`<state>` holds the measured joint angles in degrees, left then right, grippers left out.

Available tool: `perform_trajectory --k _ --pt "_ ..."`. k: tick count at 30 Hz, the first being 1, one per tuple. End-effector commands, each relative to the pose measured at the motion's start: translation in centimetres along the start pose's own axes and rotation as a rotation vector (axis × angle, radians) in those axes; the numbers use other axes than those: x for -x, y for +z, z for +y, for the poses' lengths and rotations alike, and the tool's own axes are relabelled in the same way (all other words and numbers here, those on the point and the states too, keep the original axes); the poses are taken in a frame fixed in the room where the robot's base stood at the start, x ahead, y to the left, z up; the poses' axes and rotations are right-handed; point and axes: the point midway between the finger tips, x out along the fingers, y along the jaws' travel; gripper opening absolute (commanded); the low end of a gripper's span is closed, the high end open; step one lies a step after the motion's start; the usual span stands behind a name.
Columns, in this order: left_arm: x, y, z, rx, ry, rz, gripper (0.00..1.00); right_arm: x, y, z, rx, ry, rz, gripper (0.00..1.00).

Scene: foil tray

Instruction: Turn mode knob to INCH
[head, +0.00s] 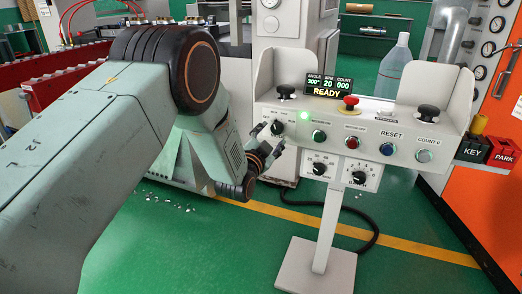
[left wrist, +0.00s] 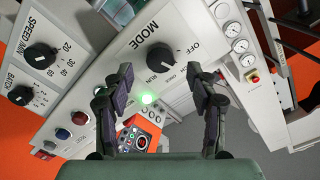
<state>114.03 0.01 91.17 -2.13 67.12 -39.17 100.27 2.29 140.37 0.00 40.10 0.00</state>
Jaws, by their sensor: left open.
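The black mode knob (head: 277,127) is at the left end of the pedestal's white control panel (head: 340,118). In the left wrist view the mode knob (left wrist: 160,57) lies beside the word MODE, with OFF and RUN legible and a third, smaller label too small to read surely. Its exact setting is hard to tell. My left gripper (head: 268,147) is just in front of and below the knob in the head view. In the left wrist view my left gripper (left wrist: 162,82) is open and empty, its fingers to either side of the knob and apart from it. My right gripper is not in view.
A lit green lamp (head: 305,116) sits right of the knob. A red mushroom button (head: 348,103) and two black palm buttons stand on the panel. The speed knob (left wrist: 41,56) is nearby. A display (head: 328,86) reads READY. A clear bottle (head: 394,68) stands behind.

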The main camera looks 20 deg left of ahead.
Motion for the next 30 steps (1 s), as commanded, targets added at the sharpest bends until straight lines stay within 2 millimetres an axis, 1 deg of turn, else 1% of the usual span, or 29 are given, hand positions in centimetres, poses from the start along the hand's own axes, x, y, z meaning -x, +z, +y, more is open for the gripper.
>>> perform_trajectory --k 1,9,15,21,30 --pt "0.8 0.0 0.0 0.000 0.001 -0.002 0.58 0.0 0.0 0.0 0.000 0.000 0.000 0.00" --pt "5.0 0.0 0.0 0.000 0.001 -0.002 0.58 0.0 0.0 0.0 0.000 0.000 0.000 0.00" --pt "7.6 0.0 0.0 -0.001 0.001 -0.001 0.58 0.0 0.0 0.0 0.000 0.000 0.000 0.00" --pt "8.7 0.0 0.0 -0.001 0.000 0.000 0.58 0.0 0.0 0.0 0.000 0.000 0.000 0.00" --pt "8.8 0.0 0.0 0.000 0.000 0.000 0.58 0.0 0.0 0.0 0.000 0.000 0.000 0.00"
